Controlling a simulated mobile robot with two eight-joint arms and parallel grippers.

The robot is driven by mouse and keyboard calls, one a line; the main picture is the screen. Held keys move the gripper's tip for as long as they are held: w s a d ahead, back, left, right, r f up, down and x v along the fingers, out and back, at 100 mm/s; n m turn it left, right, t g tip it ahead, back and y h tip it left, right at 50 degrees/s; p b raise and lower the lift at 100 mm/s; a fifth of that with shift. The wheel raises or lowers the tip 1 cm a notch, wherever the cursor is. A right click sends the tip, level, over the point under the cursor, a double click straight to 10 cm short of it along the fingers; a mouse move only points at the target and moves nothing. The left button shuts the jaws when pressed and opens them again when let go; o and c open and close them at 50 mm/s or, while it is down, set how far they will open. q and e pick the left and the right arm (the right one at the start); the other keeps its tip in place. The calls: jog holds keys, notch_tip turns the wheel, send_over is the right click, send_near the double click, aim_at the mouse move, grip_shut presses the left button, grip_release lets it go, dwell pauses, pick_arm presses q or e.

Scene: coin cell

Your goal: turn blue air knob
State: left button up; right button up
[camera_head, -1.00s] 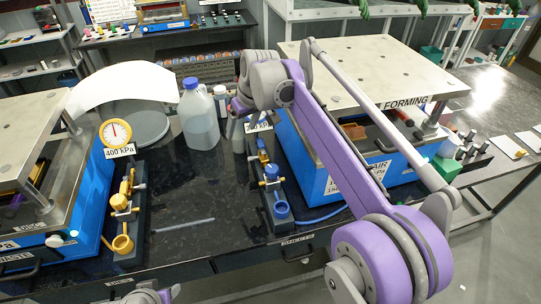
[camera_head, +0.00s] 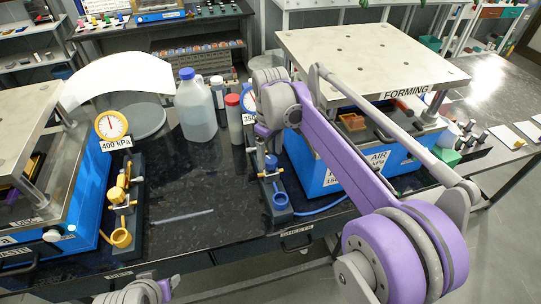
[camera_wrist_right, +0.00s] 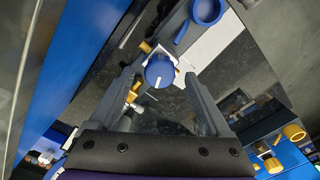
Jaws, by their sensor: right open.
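The blue air knob (camera_wrist_right: 160,71) is round with a white mark on its face. It sits on a valve with brass fittings and shows between the two fingers of my right gripper (camera_wrist_right: 158,78) in the wrist view. The fingers are spread on either side of it, with gaps visible. In the head view my right gripper (camera_head: 268,150) points down over the blue air fixture (camera_head: 280,201), beside the forming press (camera_head: 340,165); the arm partly hides the knob there. Only a grey and purple part of my left arm shows at the bottom edge, without its gripper.
A similar fixture with yellow parts (camera_head: 121,237) stands left, by a 400 kPa gauge (camera_head: 110,125). A blue-capped jug (camera_head: 195,110) and a red-capped bottle (camera_head: 234,120) stand behind. The dark bench between the fixtures is mostly clear, with a thin pale rod (camera_head: 183,216) on it.

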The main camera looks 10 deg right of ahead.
jog(key=shift+f, duration=0.35)
grip_shut()
dwell(0.4)
jog(key=m, duration=0.4)
jog(key=shift+m, duration=2.6)
